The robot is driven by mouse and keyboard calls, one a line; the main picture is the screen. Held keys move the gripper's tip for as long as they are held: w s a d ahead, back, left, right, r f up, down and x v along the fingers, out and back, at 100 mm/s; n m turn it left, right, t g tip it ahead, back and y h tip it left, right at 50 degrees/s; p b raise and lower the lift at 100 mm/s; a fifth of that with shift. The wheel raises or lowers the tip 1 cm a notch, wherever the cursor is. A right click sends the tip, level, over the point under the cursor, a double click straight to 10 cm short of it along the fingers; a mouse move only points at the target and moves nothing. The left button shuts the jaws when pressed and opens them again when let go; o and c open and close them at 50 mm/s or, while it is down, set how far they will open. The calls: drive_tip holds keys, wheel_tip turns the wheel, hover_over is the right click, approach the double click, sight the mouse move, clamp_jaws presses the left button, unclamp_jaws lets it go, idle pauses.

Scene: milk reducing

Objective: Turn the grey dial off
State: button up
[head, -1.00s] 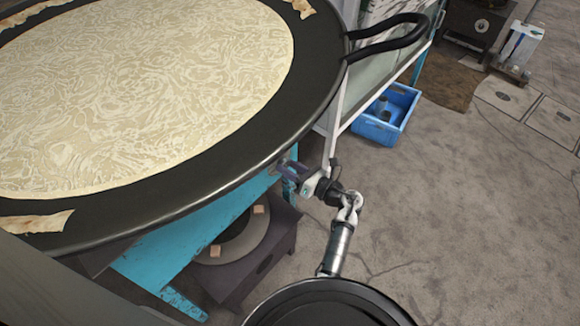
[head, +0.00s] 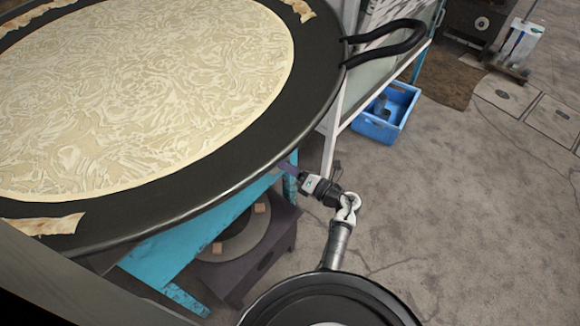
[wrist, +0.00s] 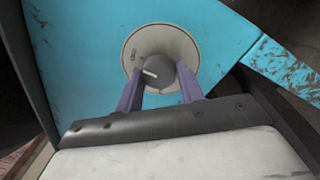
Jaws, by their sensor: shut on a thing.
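The grey dial (wrist: 157,74) is a dark round knob with a white pointer mark, set on a pale round plate (wrist: 135,58) on a turquoise panel (wrist: 88,40). The pointer slants, its outer end toward the left. My gripper (wrist: 158,84) has its two purple fingers on either side of the knob, shut on it. In the head view my gripper (head: 292,171) reaches under the rim of the large black pan (head: 235,165). The dial is hidden there by the pan and gripper.
A large pale flatbread-like sheet (head: 150,90) lies on the pan. The pan overhangs the turquoise stand (head: 185,250) and a dark burner unit (head: 262,255). A blue crate (head: 380,128) stands on the floor behind. The floor at right is open.

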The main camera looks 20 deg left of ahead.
idle(0.3)
drive_tip(key=o, duration=1)
drive_tip(key=b+v, duration=0.2)
drive_tip(key=v, duration=1.1)
drive_tip(key=shift+s+d, duration=0.15)
drive_tip(key=shift+d, duration=0.25)
drive_tip(key=shift+r, duration=0.1)
